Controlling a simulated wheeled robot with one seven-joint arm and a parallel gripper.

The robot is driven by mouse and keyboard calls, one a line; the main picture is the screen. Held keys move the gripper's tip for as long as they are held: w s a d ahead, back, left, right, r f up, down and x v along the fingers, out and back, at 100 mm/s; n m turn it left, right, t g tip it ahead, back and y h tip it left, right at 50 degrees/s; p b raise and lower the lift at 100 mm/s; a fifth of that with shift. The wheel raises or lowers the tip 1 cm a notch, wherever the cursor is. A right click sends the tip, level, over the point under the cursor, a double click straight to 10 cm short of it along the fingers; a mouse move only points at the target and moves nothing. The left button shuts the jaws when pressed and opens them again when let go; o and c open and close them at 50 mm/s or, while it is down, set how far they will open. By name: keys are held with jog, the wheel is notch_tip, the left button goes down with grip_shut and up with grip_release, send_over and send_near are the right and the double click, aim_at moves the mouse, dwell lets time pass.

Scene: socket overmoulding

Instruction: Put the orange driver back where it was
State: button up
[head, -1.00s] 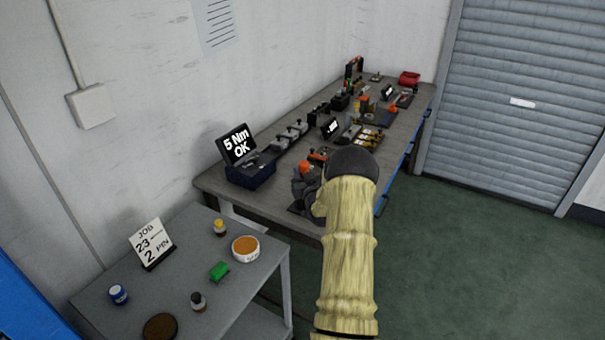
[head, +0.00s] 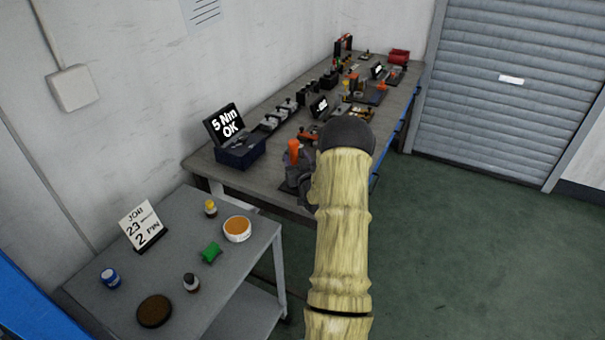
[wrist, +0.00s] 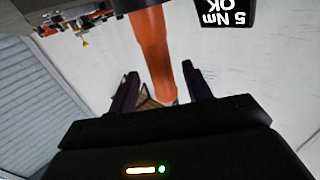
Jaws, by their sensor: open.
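The orange driver (head: 293,153) stands about upright at the near end of the long bench, its orange handle uppermost. In the wrist view the orange handle (wrist: 152,45) lies between the two dark fingers. My gripper (wrist: 160,70) is open, with a finger on each side of the handle and a visible gap at least on the right side. In the head view my gripper (head: 306,172) is beside the driver, partly hidden by my forearm. The driver's lower end and what it stands in are mostly hidden behind the gripper.
A screen reading "5 Nm OK" (head: 227,122) stands on a dark blue box left of the driver. Several fixtures and tools line the bench (head: 203,162) behind. A lower grey table (head: 110,318) holds small bottles, a dish and a job card. The green floor at right is clear.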

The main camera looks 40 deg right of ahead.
jog(key=b+v, duration=0.1)
jog(key=v, duration=0.6)
jog(key=shift+s, duration=0.25)
jog(key=shift+w+a, duration=0.1)
jog(key=shift+a, duration=0.1)
jog(key=shift+d, duration=0.15)
jog(key=a+r+n+g+y, duration=0.1)
jog(key=a+n+g+y, duration=0.35)
jog(key=a, duration=1.55)
jog(key=s+a+r+g+y, duration=0.1)
jog(key=s+a+g+y, duration=0.1)
jog(key=s+a+g, duration=0.7)
jog(key=s+a, duration=0.7)
jog(key=s, duration=0.3)
jog(key=shift+s+r, duration=0.25)
jog(key=shift+r, duration=0.15)
